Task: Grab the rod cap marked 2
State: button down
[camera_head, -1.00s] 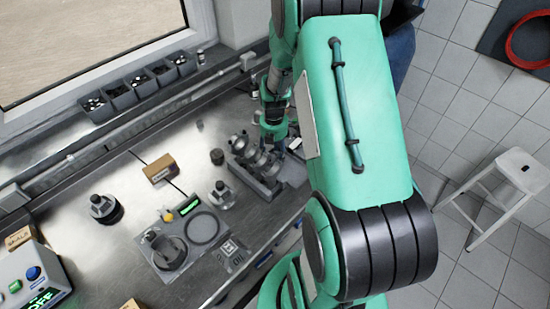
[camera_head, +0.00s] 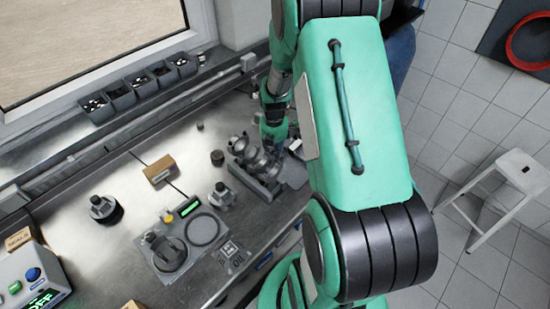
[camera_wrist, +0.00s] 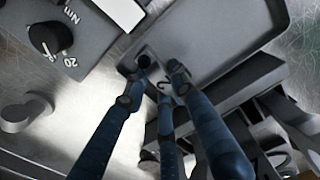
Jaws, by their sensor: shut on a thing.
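My gripper (camera_wrist: 152,92) has blue fingers and is closed around a small grey metal piece (camera_wrist: 149,66) in the wrist view. The piece shows a dark round hole and a small curved mark that could be a 2; I cannot read it surely. It appears to be the rod cap, at the near edge of a grey tray (camera_wrist: 225,30). I cannot tell whether it still touches the tray. In the head view, my gripper (camera_head: 274,138) is low over the bench behind the crankshaft (camera_head: 255,155), and the piece is hidden there.
A device with a black knob (camera_wrist: 48,36) marked Nm is left of the fingers in the wrist view. The crankshaft stand is close by.

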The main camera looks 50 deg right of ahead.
aim_at(274, 155)
jog(key=shift+r, duration=0.1)
notch_tip(274, 155, up, 10)
jog(key=shift+f+p, duration=0.1)
jog(key=shift+p, duration=0.65)
